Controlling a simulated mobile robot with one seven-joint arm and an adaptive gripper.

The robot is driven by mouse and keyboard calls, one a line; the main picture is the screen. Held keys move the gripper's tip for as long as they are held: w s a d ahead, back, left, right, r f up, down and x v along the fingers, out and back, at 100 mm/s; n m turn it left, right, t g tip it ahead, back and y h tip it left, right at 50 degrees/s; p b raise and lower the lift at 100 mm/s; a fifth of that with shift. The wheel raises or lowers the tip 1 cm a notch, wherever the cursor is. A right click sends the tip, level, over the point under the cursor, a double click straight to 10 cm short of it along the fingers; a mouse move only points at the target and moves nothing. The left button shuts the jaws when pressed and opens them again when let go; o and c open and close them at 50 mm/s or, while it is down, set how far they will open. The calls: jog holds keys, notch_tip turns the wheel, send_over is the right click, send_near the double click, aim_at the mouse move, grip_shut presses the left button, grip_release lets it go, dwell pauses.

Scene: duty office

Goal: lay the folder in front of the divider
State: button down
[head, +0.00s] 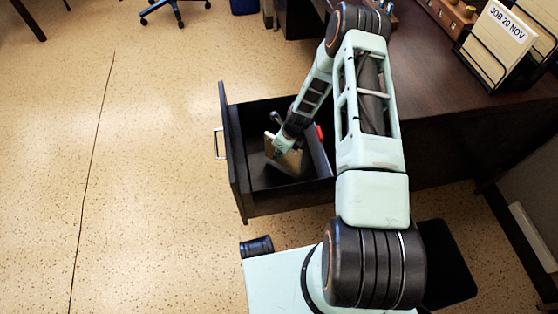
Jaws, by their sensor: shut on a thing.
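The folder (288,160), a small tan flat thing, is inside the open dark drawer (284,203). My gripper (279,147) reaches down into the drawer from above and is shut on the folder's upper part. The folder looks tilted, with its lower edge close to the drawer floor; I cannot tell whether it touches. A dark upright panel (317,152) right of the folder may be the divider. My arm hides part of the drawer's back and right side.
A red item (319,132) shows at the drawer's right. The dark desk (440,75) carries a black wire rack with a card reading "JOB 20 NOV" (503,22). The drawer's handle (219,143) faces left.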

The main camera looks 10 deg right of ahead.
jog(key=shift+f+b, duration=0.5)
jog(key=shift+f, duration=1.2)
jog(key=shift+f, duration=0.2)
jog(key=c, duration=2)
grip_release()
jog(key=shift+r, duration=0.1)
jog(key=p+v, duration=0.4)
jog(key=v, duration=0.8)
jog(key=shift+r, duration=0.1)
